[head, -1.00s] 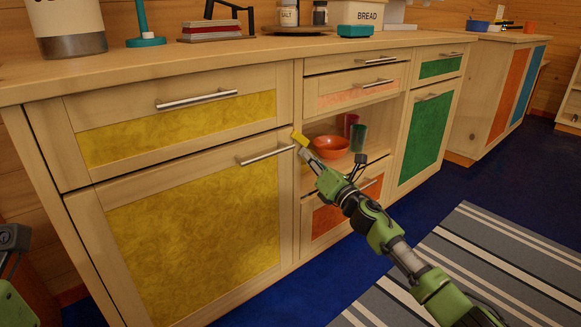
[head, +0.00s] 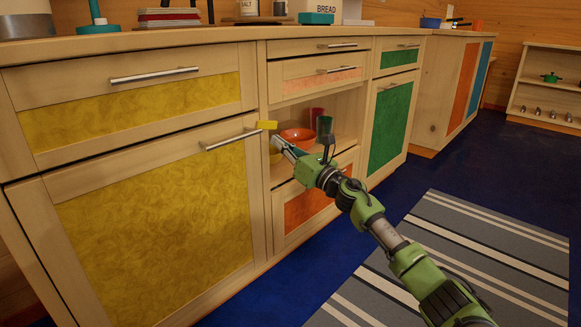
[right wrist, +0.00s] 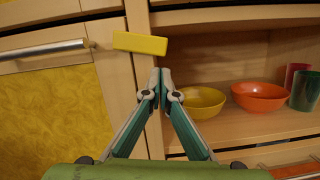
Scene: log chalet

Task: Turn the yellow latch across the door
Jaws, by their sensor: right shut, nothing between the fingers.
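The yellow latch (head: 266,124) is a small bar lying about level at the top right corner of the yellow-panelled door (head: 160,225). In the right wrist view the latch (right wrist: 140,43) crosses the upright post beside the door, its left end close to the door's edge; I cannot tell how far it overlaps the door. The door is closed. My right gripper (head: 277,143) is shut and empty. Its fingertips (right wrist: 160,73) are just below the latch's right end, apart from it in the wrist view. My left gripper is out of view.
Right of the post an open shelf holds a yellow bowl (right wrist: 203,102), an orange bowl (right wrist: 260,96) and two cups (head: 324,127). The door's bar handle (head: 231,140) is left of the latch. A drawer handle (head: 154,75) sticks out above. The blue floor is clear around a striped rug (head: 470,255).

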